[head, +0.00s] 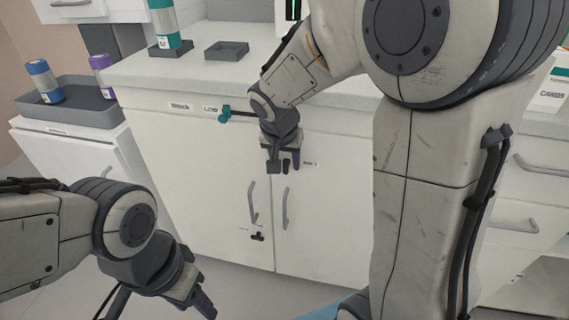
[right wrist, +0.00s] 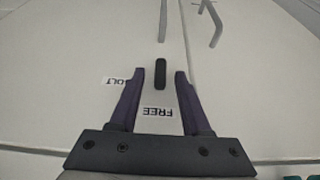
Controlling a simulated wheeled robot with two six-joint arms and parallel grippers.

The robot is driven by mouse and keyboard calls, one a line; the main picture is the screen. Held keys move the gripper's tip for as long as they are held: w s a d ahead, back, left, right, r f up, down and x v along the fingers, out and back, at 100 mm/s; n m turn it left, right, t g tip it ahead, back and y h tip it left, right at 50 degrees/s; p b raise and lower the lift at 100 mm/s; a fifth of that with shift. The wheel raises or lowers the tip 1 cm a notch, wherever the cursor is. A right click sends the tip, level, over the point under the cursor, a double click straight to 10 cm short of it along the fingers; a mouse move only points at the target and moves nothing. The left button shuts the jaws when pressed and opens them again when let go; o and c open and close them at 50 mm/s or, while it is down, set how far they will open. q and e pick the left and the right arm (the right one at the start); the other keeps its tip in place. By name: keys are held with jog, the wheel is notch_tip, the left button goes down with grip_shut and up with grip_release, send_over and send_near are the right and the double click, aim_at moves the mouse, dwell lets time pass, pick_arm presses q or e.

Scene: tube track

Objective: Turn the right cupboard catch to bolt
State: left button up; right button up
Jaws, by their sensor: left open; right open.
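The right cupboard catch is a short black bar (right wrist: 160,74) on the pale door front. In the right wrist view, which shows the lettering upside down, its long axis lines up with the FREE label (right wrist: 160,112). The BOLT label (right wrist: 122,81) is to the left, partly covered by a finger. My right gripper (right wrist: 160,73) is open, its fingertips either side of the bar; I cannot tell whether they touch it. In the head view my right gripper (head: 283,168) hides the catch. My left gripper (head: 203,302) is open and empty, low at the front left.
Two door handles (head: 253,203) (head: 285,209) hang below the right gripper. Another dark catch (head: 257,236) is lower on the left door. A teal-ended lever (head: 225,114) is under the counter edge. A grey tray (head: 75,109) with bottles stands at left.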

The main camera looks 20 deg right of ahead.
jog(key=shift+f, duration=0.1)
grip_shut()
jog(key=shift+w, duration=0.1)
jog(key=shift+w+a+g+h, duration=0.2)
jog(key=shift+g+h, duration=0.4)
jog(key=shift+h, duration=0.2)
jog(key=shift+w+a+f+n+g+h+p, duration=0.1)
jog(key=shift+a+f+n+g+h+p, duration=0.15)
jog(key=shift+n+g+h+p, duration=1.3)
jog(key=shift+w+a+f+m+g+h+p, duration=0.15)
jog(key=shift+f+g+h+p, duration=0.3)
jog(key=shift+h, duration=2.4)
jog(key=shift+w+a+f+n+g+h+p, duration=0.15)
jog(key=shift+n+g+h+p, duration=0.95)
jog(key=shift+h, duration=1.1)
